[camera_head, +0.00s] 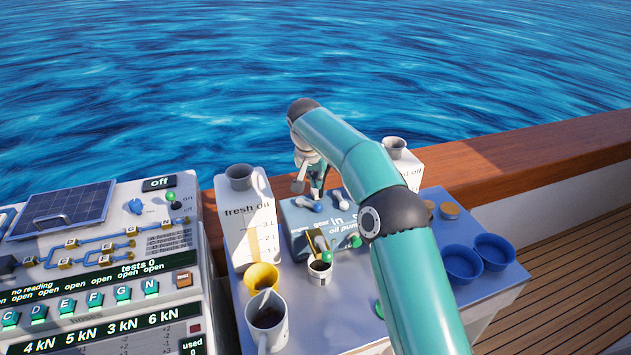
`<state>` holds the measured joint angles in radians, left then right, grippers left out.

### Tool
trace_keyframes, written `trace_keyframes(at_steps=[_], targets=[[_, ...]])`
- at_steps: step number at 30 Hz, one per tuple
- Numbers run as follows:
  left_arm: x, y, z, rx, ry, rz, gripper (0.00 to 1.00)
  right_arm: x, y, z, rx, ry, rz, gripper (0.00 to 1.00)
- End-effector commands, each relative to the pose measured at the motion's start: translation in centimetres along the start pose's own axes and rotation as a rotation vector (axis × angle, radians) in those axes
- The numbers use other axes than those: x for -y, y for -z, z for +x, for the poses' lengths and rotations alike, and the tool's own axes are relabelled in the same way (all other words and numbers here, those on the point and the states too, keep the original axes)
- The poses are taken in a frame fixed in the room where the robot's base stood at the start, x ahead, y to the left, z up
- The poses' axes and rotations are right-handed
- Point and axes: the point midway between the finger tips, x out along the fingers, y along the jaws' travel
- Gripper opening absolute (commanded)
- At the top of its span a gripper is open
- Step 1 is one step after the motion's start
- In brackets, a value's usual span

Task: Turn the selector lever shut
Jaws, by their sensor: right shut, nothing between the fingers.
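The grey-blue oil pump box (297,222) stands in the middle of the table, with partly covered lettering that includes "gear", "in" and "oil pump". My right gripper (317,192) points down over the top of the box, shut and empty, close beside the levers. Contact cannot be made out. My right arm hides the right part of the box. My left gripper is not in view.
A fresh oil can (239,215) stands left of the pump. In front are a yellow funnel (262,277), a mug (267,319) and a small cup (320,270). Two blue bowls (462,263) stand right. A control panel (100,270) fills the left. A wooden rail (540,155) runs behind.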

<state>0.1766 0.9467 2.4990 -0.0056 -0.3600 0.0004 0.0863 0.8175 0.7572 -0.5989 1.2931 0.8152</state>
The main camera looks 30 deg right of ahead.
Motion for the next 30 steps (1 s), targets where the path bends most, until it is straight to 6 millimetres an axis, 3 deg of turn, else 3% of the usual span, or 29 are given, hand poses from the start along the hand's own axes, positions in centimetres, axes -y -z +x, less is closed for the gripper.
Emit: trace_keyframes(at_steps=[9,15,30], targets=[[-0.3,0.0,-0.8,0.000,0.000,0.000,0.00,-0.5,0.1,5.5,0.003,-0.005,0.005,0.00],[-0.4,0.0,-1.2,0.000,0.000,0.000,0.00,-0.6,0.2,7.8,0.001,-0.004,0.008,0.00],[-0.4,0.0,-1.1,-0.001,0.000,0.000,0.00,-0.6,0.1,8.5,0.000,-0.004,0.010,0.00]])
